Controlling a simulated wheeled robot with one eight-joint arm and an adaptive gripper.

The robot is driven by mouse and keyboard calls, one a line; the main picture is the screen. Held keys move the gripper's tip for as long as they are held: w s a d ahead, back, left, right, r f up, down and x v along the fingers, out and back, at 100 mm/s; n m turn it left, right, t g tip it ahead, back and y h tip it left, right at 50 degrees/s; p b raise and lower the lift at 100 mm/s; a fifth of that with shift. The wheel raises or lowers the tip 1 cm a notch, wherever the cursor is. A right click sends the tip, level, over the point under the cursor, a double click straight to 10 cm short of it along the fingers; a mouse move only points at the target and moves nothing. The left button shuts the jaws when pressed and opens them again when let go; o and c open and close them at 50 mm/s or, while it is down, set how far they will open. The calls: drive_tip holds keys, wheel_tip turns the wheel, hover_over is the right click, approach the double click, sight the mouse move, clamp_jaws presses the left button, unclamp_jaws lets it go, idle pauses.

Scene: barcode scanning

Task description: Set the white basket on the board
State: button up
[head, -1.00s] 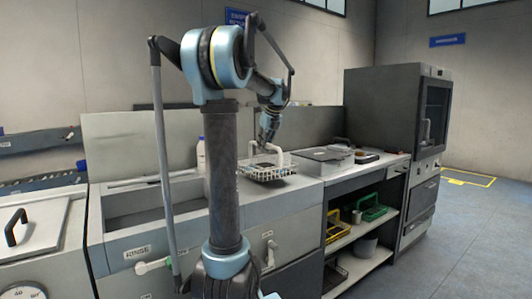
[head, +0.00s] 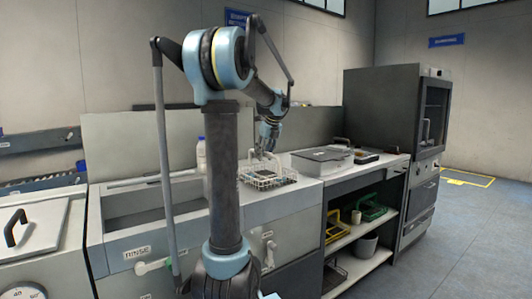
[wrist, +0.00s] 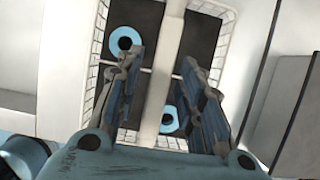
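The white wire basket (head: 267,180) stands upright on the pale worktop (head: 307,187) just right of the sink; I cannot tell whether this surface is the board. In the wrist view the white basket (wrist: 228,10) holds dark pieces with light-blue rings. A thick white handle bar (wrist: 160,70) runs across its middle. My gripper (head: 267,151) is above the basket, pointing down. In the wrist view my gripper (wrist: 163,75) has its fingers apart, one on each side of the bar, with visible gaps. The lower part of the basket is hidden behind the gripper's palm there.
A sink basin (head: 155,197) lies to the left, with a white bottle (head: 201,155) behind it. A grey lidded box (head: 322,159) stands to the right of the basket. A tall dark cabinet (head: 385,115) closes off the right end. Bare worktop shows in front of the basket.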

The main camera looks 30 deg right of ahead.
drive_tip(key=v, duration=1.2)
drive_tip(key=shift+r, duration=0.2)
